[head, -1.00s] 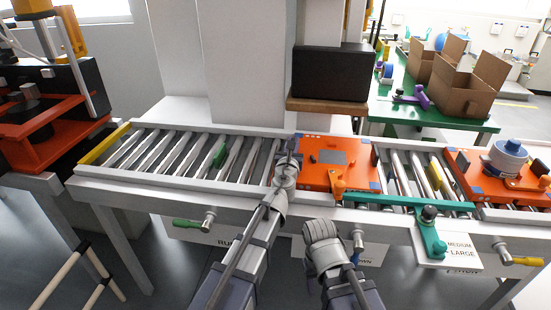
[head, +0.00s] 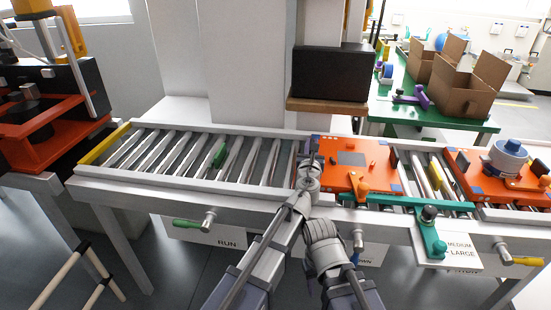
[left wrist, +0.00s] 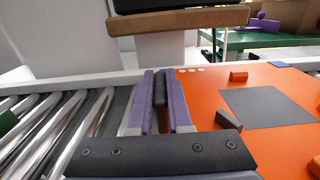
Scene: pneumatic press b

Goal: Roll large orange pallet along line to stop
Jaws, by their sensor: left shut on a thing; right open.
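The large orange pallet (head: 338,182) lies flat on the roller line, right of the middle in the head view. It has a dark square patch and small orange blocks on top. My left gripper (head: 309,158) is at its left edge. In the left wrist view the purple fingers (left wrist: 163,100) are shut on a dark upright handle (left wrist: 160,88) beside the orange pallet surface (left wrist: 205,95). My right gripper (head: 321,230) is open and empty in front of the line, below the pallet; its fingertips are hard to make out.
A second orange pallet (head: 470,178) with a blue-grey round part (head: 508,157) stands further right on the line. A yellow bar (head: 435,174) lies between the pallets. A teal bar and lever (head: 430,235) run along the front rail. Rollers to the left are bare except a green piece (head: 219,155).

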